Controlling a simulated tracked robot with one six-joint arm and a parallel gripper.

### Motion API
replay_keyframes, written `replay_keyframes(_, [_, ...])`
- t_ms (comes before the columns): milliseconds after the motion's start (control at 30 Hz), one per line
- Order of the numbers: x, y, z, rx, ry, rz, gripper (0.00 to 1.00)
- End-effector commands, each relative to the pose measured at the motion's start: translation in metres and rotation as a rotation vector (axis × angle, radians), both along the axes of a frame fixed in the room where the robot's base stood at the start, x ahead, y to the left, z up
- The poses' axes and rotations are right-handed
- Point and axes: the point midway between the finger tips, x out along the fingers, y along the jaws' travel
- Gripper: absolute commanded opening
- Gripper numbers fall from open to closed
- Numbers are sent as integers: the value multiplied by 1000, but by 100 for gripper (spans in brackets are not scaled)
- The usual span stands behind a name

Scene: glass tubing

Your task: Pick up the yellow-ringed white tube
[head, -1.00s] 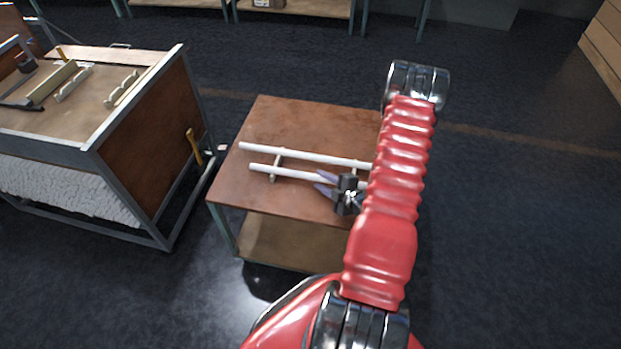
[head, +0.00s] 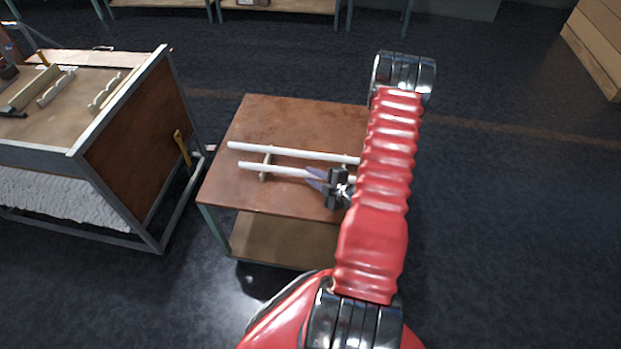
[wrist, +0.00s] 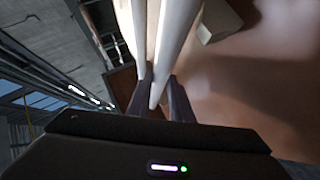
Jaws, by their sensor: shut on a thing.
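Two white tubes lie side by side above the brown table; the far tube (head: 290,153) and the near tube (head: 270,170) show in the head view. No yellow ring shows on either one, so I cannot tell them apart by ring. My gripper (head: 317,179) is at the near tube's right part, its fingers around it. In the wrist view my gripper (wrist: 160,98) is shut on one white tube (wrist: 174,45), with the other tube (wrist: 139,30) just left of it. My arm hides the right ends in the head view. Whether the held tube is clear of its support is unclear.
A pale support piece (head: 265,163) stands under the tubes on the brown table (head: 300,115). A framed workbench (head: 130,140) with tools stands to the left. Dark floor (head: 500,220) is open to the right.

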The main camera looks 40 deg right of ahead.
Motion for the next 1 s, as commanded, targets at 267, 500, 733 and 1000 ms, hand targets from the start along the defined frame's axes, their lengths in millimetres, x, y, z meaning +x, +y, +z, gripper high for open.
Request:
replay_keyframes(267, [1,-1,35,-5,-4,0,0])
replay_keyframes(500, [1,-1,68,-4,-5,0,0])
replay_keyframes(733, [1,-1,87,-3,-4,0,0])
replay_keyframes(1000, [1,0,92,-3,-3,1,0])
